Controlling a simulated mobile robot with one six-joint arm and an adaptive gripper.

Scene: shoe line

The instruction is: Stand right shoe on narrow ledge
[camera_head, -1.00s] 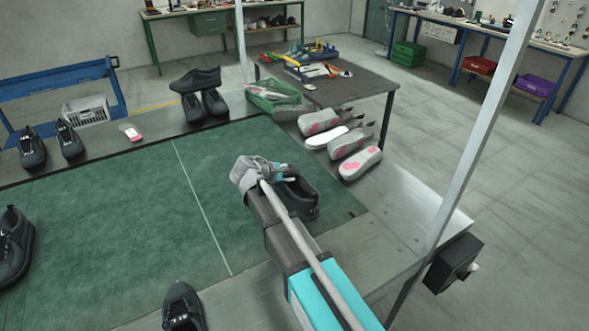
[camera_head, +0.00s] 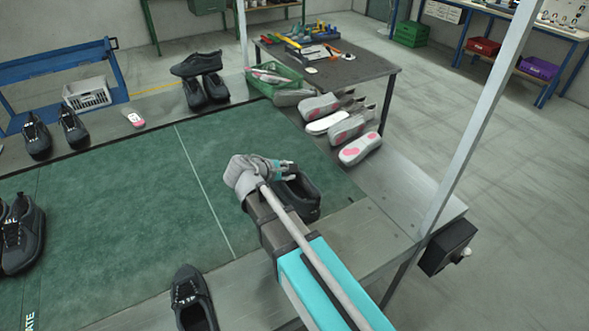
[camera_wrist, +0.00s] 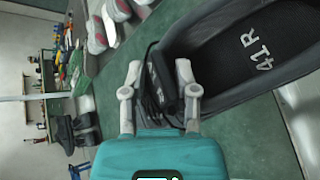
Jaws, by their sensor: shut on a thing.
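A black shoe marked "41 R" on its insole fills the upper right of the wrist view (camera_wrist: 235,62). My gripper (camera_wrist: 160,78) is shut on a dark part of this shoe beside its opening. In the head view, the held shoe (camera_head: 301,200) shows at the end of my arm, over the right part of the green mat (camera_head: 150,215). My gripper (camera_head: 286,170) partly covers it, and any gap below the shoe cannot be judged. A bare grey metal border (camera_head: 375,225) runs along the mat's right side; I cannot tell which surface is the narrow ledge.
Two black shoes (camera_head: 72,128) stand on the back-left border. Another (camera_head: 197,64) lies across a pair (camera_head: 203,92). Several pale shoes with pink soles (camera_head: 360,148) line the right border near a green crate (camera_head: 268,86). A black shoe (camera_head: 190,300) stands in front. An upright post (camera_head: 470,145) rises at right.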

